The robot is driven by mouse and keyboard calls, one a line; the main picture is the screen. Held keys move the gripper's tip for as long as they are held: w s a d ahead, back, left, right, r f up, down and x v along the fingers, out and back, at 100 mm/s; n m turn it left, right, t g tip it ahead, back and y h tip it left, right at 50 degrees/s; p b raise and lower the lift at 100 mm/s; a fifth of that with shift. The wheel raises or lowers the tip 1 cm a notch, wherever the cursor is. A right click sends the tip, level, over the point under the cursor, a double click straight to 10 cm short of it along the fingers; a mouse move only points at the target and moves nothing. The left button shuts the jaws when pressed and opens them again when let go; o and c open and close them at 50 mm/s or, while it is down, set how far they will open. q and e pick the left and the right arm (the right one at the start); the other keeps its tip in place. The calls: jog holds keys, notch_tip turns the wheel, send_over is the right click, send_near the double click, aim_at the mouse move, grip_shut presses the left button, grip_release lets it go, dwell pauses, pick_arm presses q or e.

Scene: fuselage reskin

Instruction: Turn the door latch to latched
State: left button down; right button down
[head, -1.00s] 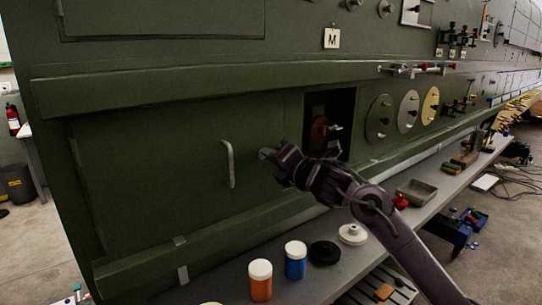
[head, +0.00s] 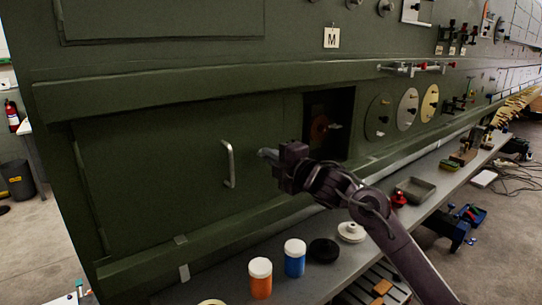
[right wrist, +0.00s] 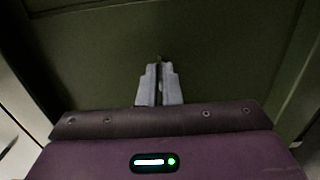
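The green door (head: 160,185) is a flat panel in the lower fuselage side and looks closed. It has a pale upright bar handle (head: 229,164). My right gripper (head: 267,153) is at the door's right part, just right of the handle, with its grey fingertips close to the panel. In the right wrist view its fingers (right wrist: 158,84) are close together around a thin, small part, seemingly the door latch (right wrist: 158,60). The latch is mostly hidden by the fingers, so its angle cannot be read. My left gripper is not in view.
An open square recess (head: 329,125) with a red-brown part lies right of my gripper. Below runs a grey shelf (head: 215,282) with an orange jar (head: 260,280), a blue jar (head: 295,260), a black disc (head: 323,251), a white disc (head: 351,232) and a grey tray (head: 415,190).

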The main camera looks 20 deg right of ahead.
dwell(0.4)
jog(key=c, duration=1.6)
grip_release()
jog(key=shift+d, duration=0.1)
jog(key=b+v, duration=0.2)
jog(key=v, duration=0.5)
jog(key=shift+s+d+b, duration=0.1)
jog(key=shift+s+b, duration=0.2)
jog(key=shift+s, duration=0.05)
